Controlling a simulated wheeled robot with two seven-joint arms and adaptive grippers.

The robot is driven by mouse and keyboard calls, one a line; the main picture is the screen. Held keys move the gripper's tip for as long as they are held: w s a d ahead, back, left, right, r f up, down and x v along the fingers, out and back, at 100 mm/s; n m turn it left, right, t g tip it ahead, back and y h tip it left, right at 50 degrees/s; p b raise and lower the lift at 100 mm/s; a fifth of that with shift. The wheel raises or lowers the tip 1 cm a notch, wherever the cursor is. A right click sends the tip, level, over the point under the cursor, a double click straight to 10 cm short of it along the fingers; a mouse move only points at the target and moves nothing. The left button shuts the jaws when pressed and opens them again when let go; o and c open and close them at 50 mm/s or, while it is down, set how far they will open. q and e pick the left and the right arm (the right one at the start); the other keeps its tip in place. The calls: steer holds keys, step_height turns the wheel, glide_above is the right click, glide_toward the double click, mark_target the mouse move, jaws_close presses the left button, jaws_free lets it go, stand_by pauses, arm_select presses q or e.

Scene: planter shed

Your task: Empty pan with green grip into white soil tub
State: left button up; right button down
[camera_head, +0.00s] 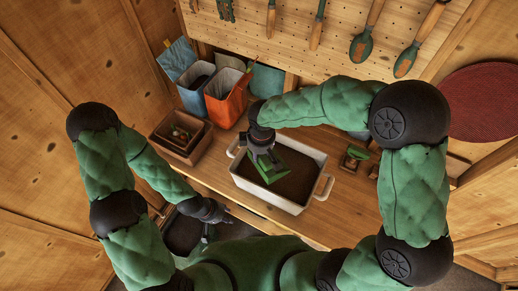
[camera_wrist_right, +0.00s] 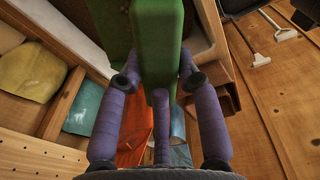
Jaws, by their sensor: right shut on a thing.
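The white soil tub (camera_head: 318,158) stands on the wooden bench in the middle of the head view, with dark soil inside and a handle at each end. My right gripper (camera_head: 264,154) is above the tub, shut on the green grip. The green pan (camera_head: 268,175) hangs below it, over the left part of the tub and tilted; whether it touches the soil or holds anything I cannot tell. In the right wrist view the green grip (camera_wrist_right: 158,50) stands between my purple fingers. My left gripper (camera_head: 218,213) is low at the bench's front edge; its fingers are unclear.
A brown wooden box (camera_head: 178,148) with small items stands left of the tub. A small green-topped item (camera_head: 354,156) lies on the bench at right. A dark bin (camera_head: 182,235) is below the front edge. Tools hang on the pegboard.

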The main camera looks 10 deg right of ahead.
steer(key=shift+w, duration=0.15)
steer(key=shift+d+r+p, duration=0.1)
steer(key=shift+p, duration=0.2)
steer(key=w+d+r+g+y+p, duration=0.1)
steer(key=w+d+r+g+y, duration=0.2)
steer(key=d+y, duration=0.5)
steer(key=shift+w+d+m+g+y+p, duration=0.2)
steer(key=shift+w+m+g+y+p, duration=0.15)
steer(key=shift+w+g+y, duration=0.2)
stand_by(0.4)
stand_by(1.6)
steer(key=s+a+f+t+h, duration=0.1)
steer(key=s+a+t+h, duration=0.1)
steer(key=a+h, duration=0.3)
steer(key=shift+s+a+h+p, duration=0.35)
steer(key=shift+s+h+p, duration=0.05)
steer(key=shift+h, duration=0.05)
